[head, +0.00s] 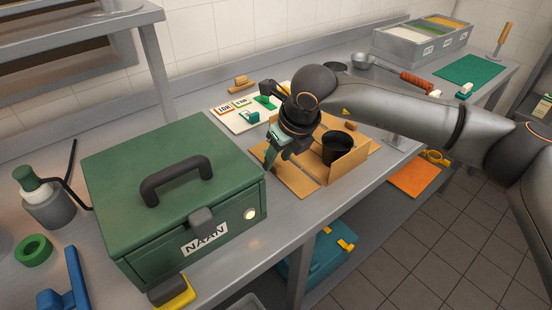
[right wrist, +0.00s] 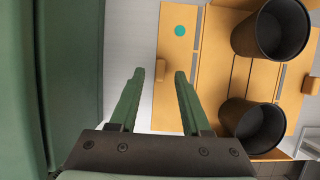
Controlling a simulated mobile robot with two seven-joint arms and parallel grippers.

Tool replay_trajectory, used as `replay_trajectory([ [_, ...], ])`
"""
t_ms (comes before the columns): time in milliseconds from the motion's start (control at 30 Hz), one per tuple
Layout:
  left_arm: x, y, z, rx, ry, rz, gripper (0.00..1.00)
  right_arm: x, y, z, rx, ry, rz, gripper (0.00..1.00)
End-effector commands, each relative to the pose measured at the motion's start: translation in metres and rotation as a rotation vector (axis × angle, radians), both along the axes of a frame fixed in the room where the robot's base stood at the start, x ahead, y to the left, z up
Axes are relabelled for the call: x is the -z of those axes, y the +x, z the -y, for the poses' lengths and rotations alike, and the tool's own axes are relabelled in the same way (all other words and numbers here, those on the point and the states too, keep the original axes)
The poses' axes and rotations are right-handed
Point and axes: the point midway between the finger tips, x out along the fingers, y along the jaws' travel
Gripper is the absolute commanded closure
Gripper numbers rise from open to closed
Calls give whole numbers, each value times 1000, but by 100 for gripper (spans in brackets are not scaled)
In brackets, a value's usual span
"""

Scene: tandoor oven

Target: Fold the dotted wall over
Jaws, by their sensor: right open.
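The cardboard carton (head: 350,165) lies partly unfolded on the steel counter. Its left wall lies out flat (head: 297,182) toward the green box. In the right wrist view this wall (right wrist: 185,60) bears a teal dot (right wrist: 180,30). Two dark cups stand in the carton, a near one (right wrist: 252,125) and a far one (right wrist: 271,30); the head view shows one cup (head: 336,148). My right gripper (head: 273,158) is open and empty above the flat wall's outer edge; its fingers also show in the wrist view (right wrist: 171,73). Contact with the wall cannot be told. My left gripper is out of view.
A green NAAN box (head: 170,195) stands close to the left of my right gripper. A white board with labels (head: 238,114) lies behind the carton. An orange mat (head: 413,178) lies to its right. The counter's front edge is close to the carton.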

Motion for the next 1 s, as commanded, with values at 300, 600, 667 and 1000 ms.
replay_trajectory([
  [300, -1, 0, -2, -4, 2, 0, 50, 19, 7, -4, 0, 0, 0, 52],
  [600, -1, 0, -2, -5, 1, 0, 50, 19, 7, -4, 0, 0, 0, 64],
  [667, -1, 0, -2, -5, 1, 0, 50, 19, 7, -4, 0, 0, 0, 70],
  [1000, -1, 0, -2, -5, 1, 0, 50, 18, 7, -4, 0, 1, 1, 100],
])
